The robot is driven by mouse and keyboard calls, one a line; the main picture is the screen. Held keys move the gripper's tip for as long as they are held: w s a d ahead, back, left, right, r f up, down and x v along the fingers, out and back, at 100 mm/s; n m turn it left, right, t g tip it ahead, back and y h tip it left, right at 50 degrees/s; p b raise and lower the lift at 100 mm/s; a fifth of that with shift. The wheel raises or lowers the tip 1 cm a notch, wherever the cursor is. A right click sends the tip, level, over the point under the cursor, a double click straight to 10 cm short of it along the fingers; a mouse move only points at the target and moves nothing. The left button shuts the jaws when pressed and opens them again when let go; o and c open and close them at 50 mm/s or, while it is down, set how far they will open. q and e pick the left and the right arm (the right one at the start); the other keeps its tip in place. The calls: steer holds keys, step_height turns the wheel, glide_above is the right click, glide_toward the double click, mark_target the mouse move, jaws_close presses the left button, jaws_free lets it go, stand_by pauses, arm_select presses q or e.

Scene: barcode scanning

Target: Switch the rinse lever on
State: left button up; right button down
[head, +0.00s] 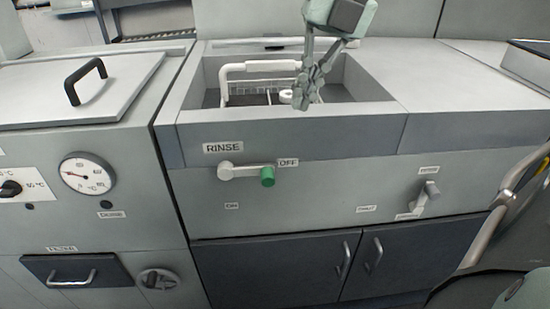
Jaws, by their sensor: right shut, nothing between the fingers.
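The rinse lever (246,172) is a pale bar with a green knob on the front panel, below the RINSE label (223,147). It lies almost level, its green end pointing right, just under the OFF label (288,162). An ON label (232,206) sits below the lever's left end. My right gripper (303,105) is shut and empty, pointing down over the sink basin's front part, above and to the right of the lever and apart from it. My left gripper is not in view.
A basket with a white handle (258,66) stands in the sink basin. Another lever (427,195) is on the panel at right. At left are a lid with a black handle (86,80) and a dial gauge (87,174). The space before the rinse lever is clear.

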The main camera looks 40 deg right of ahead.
mark_target(271, 173)
steer(key=x, duration=1.3)
steer(key=shift+s, duration=0.1)
steer(key=shift+a+f, duration=0.2)
steer(key=shift+f, duration=0.15)
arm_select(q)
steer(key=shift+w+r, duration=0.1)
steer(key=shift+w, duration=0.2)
